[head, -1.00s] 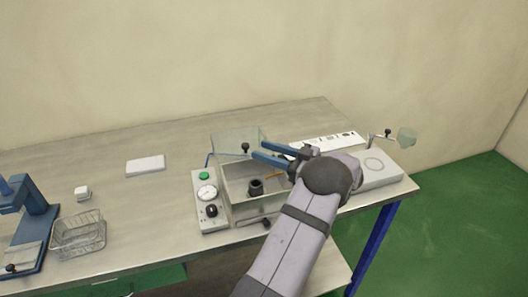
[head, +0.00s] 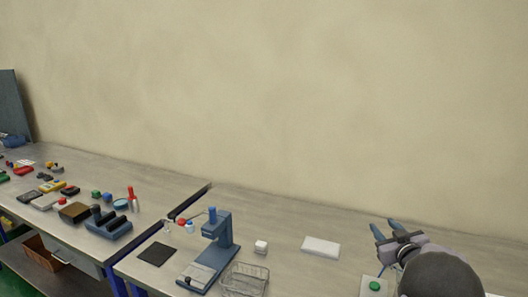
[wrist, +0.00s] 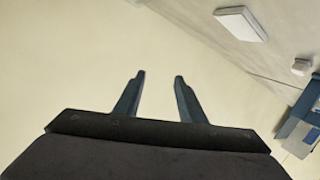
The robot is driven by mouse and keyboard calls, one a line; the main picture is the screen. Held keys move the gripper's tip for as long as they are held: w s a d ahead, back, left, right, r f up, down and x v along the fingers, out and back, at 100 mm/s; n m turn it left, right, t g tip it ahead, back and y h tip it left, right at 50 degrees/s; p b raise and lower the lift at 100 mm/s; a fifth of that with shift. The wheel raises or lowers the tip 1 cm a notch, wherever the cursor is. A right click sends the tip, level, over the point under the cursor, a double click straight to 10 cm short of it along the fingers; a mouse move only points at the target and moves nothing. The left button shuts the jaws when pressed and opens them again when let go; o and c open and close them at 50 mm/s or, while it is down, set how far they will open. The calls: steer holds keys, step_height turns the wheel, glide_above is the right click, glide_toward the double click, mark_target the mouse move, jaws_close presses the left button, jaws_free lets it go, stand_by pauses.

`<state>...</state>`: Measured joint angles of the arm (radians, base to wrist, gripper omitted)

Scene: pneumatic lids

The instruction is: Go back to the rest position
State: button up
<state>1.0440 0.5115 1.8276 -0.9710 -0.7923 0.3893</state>
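My gripper (head: 384,229) is at the lower right of the head view, above the back part of the right-hand workbench (head: 283,218). Its two blue fingers are spread apart with nothing between them. In the wrist view the gripper (wrist: 160,75) is also open and empty, and it faces the bare wall. My arm hides part of the bench's right end. A control box with a green button (head: 375,285) shows just below the gripper, cut by the frame edge.
A white flat box (head: 320,246), a small white cube (head: 261,247), a wire basket (head: 245,280) and a blue press (head: 220,240) stand on the bench. A black mat (head: 157,254) lies left. Another bench with several tools stands farther left. The space above the benches is clear.

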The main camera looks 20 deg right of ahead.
steer(key=a+f+g, duration=0.2)
steer(key=a+f, duration=0.1)
steer(key=a, duration=0.5)
steer(key=a+f+g+y, duration=0.1)
steer(key=a+f+g, duration=0.2)
steer(key=a, duration=0.5)
steer(key=s+a+f+g+y, duration=0.1)
steer(key=a+f+g, duration=0.1)
steer(key=a, duration=0.6)
steer(key=shift+a+f+m, duration=0.25)
steer(key=shift+f+m, duration=0.05)
steer(key=shift+f, duration=0.6)
steer(key=s+a+f+n+g+y, duration=0.1)
steer(key=s+a+f+g+y, duration=0.1)
steer(key=s+a, duration=0.8)
steer(key=s+a+f+n+g+y, duration=0.1)
steer(key=s+a+f+g, duration=0.3)
steer(key=s+a, duration=0.6)
steer(key=shift+s+a+g+y, duration=0.4)
steer(key=shift+a+g+y, duration=0.25)
steer(key=shift+g, duration=0.15)
steer(key=shift+p, duration=0.3)
